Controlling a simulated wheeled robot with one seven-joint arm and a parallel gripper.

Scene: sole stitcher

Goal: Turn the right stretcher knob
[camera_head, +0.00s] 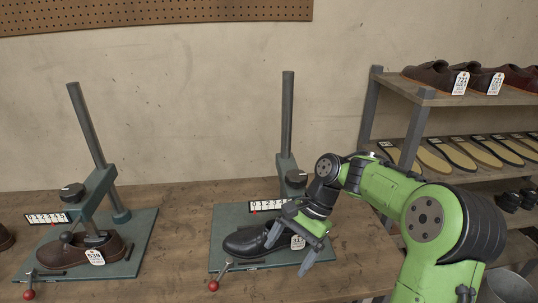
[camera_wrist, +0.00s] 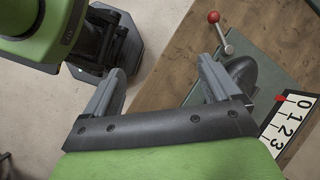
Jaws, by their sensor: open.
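The right stretcher (camera_head: 288,120) has a dark post on a green base plate (camera_head: 225,222). Its round dark knob (camera_head: 296,178) sits on the carriage by the post, behind my wrist. A black shoe (camera_head: 245,241) with a tag lies on that plate. My gripper (camera_head: 290,252) is open and empty, in front of the knob and over the shoe's right part. In the wrist view my gripper's jaws (camera_wrist: 161,76) are spread with nothing between them, and the dark shoe toe (camera_wrist: 241,74) shows beyond the right finger. The knob is out of the wrist view.
The left stretcher (camera_head: 86,125) holds a brown shoe (camera_head: 58,252). A red-balled lever (camera_head: 213,285) stands at the right plate's front, also in the wrist view (camera_wrist: 213,17). A number scale (camera_head: 265,205) is beside the post. A shelf (camera_head: 430,98) with shoes stands right.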

